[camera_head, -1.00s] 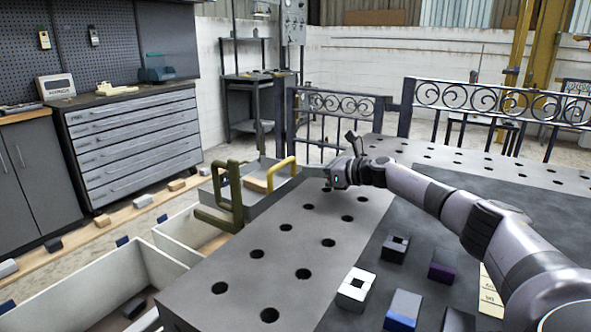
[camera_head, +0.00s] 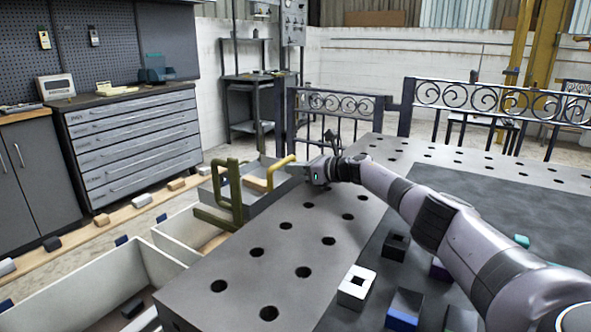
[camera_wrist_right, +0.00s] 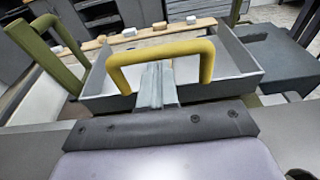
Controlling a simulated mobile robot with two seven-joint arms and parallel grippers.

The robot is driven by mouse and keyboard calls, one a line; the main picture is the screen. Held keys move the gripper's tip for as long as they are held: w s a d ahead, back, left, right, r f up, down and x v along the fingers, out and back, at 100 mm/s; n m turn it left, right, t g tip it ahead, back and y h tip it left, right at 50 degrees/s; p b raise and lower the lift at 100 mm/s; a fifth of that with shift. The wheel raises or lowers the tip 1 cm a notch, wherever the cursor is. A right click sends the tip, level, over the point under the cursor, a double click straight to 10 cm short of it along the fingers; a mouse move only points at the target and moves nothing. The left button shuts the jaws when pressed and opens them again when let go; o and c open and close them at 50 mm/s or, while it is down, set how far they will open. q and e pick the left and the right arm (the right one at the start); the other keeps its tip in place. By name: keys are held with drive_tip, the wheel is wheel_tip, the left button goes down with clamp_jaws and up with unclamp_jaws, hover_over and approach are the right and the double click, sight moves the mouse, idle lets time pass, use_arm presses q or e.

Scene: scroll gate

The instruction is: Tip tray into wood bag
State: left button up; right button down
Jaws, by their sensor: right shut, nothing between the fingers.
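A grey metal tray (camera_head: 268,203) sits at the left edge of the dark work table, with a light wood block (camera_head: 256,184) in it. A yellow arched handle (camera_head: 279,166) stands at its right end, and an olive-green frame (camera_head: 236,190) at its left. My right gripper (camera_head: 300,169) is at the yellow handle. In the right wrist view its fingers (camera_wrist_right: 157,82) are shut and empty, framed by the yellow arch (camera_wrist_right: 160,50); whether they touch it I cannot tell. My left gripper is out of view. I see nothing clearly recognisable as a wood bag.
White-walled bins (camera_head: 85,290) stand below the table's left edge. The table (camera_head: 250,270) has rows of holes. A white square block (camera_head: 357,287) and several dark blocks lie near its front. Small blocks line a plank on the floor. An ornate metal gate (camera_head: 490,98) stands behind.

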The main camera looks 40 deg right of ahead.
drive_tip(key=shift+r, duration=0.1)
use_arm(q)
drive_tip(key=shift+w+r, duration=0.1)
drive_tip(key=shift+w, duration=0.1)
use_arm(e)
drive_tip(key=shift+w+r, duration=0.2)
drive_tip(key=shift+r, duration=0.3)
